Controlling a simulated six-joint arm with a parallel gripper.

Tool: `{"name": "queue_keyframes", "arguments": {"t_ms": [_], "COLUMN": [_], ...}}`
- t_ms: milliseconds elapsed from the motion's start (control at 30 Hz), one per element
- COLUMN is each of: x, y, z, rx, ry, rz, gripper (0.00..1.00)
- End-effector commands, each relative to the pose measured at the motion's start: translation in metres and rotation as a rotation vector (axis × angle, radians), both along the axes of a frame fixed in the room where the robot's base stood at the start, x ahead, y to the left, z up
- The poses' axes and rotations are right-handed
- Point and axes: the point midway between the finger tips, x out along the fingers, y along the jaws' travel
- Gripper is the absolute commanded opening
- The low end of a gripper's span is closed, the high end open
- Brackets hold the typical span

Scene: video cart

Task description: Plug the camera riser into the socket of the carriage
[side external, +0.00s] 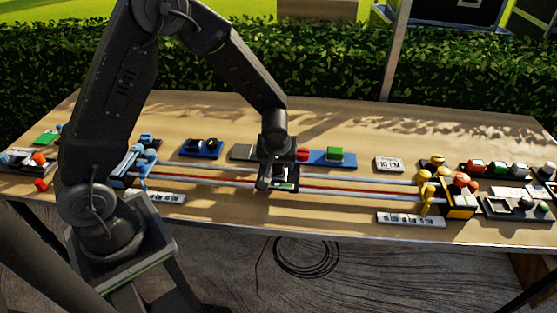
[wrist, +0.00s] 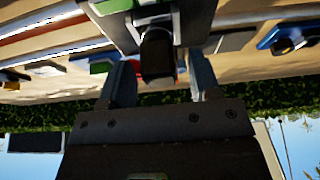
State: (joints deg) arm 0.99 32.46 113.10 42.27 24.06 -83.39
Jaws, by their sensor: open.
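My gripper (side external: 277,183) is low over the rails near the middle of the table. In the wrist view its two fingers (wrist: 159,68) stand apart, open, on either side of a dark block (wrist: 157,52). This block looks like the camera riser and stands at the carriage; I cannot tell whether the fingers touch it or whether it is seated in the socket. In the side view the carriage (side external: 286,186) is mostly hidden by my gripper. The socket is hidden.
Two long rails (side external: 350,191) run between a blue end with knobs (side external: 143,165) and a yellow end (side external: 459,208). A blue strip (side external: 320,159) with red and green blocks and a blue black-topped piece (side external: 201,148) lie behind. Several coloured parts crowd the right end. Bare table shows in front.

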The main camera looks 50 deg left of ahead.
Motion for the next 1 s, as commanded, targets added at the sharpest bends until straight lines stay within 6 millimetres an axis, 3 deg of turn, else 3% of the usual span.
{"name": "queue_keyframes", "arguments": {"t_ms": [167,600,1000], "x": [-0.001,-0.024,-0.045], "y": [-0.001,-0.025,-0.032], "z": [0.009,0.087,0.134], "rx": [-0.001,0.000,-0.001], "ry": [-0.004,-0.004,-0.004], "rz": [0.000,-0.002,-0.045], "gripper": [0.57,0.57,0.57]}}
